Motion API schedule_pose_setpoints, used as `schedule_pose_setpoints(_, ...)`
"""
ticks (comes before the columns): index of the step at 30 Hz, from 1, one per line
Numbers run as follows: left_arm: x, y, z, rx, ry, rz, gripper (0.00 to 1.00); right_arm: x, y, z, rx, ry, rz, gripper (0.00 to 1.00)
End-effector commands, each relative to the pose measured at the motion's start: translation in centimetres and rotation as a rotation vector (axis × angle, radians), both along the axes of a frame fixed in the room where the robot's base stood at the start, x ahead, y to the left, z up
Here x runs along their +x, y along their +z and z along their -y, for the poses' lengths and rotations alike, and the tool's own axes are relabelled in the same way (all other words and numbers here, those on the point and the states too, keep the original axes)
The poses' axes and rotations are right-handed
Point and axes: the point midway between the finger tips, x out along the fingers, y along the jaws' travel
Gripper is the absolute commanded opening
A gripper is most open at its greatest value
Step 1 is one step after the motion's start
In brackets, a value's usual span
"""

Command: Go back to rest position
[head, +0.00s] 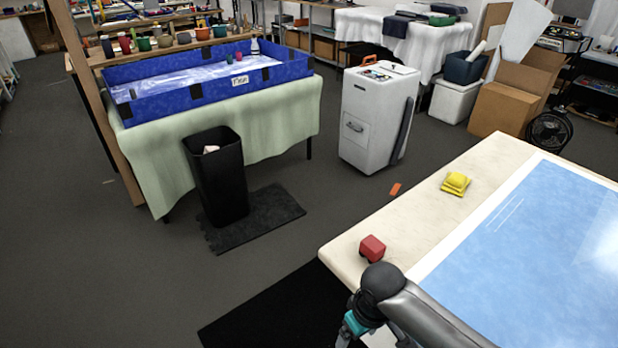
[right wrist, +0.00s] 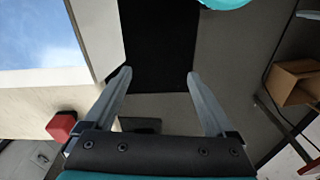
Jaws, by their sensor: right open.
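My right gripper (right wrist: 158,74) is open and empty in the right wrist view, its two fingers spread wide over dark floor matting. In the head view my right arm comes in at the bottom right, bent beside the near corner of the table (head: 340,250). Its gripper is mostly cut off by the bottom edge. A red block (head: 372,248) lies on the table's beige border close to that arm; it also shows at the left of the right wrist view (right wrist: 61,126). My left gripper is not in view.
A yellow object (head: 455,184) lies farther along the table, by the blue surface (head: 530,260). A black bin (head: 220,185) stands on a dark mat before a blue-walled tray (head: 180,105) on a draped table. A white cabinet (head: 375,120) stands behind. Grey floor lies open at left.

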Motion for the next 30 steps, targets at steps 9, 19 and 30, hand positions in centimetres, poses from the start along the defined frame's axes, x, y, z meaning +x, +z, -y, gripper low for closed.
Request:
schedule_pose_setpoints(9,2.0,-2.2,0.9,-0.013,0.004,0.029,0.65,-3.1,-14.6,3.6,0.041,-0.225,0.059,0.90)
schedule_pose_setpoints(19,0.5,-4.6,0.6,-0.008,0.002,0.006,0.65,-20.5,-29.7,8.8,-0.025,-0.338,0.059,0.90)
schedule_pose_setpoints(30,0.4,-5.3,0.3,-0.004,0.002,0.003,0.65,-30.1,-32.6,9.2,-0.040,-0.335,0.035,0.90)
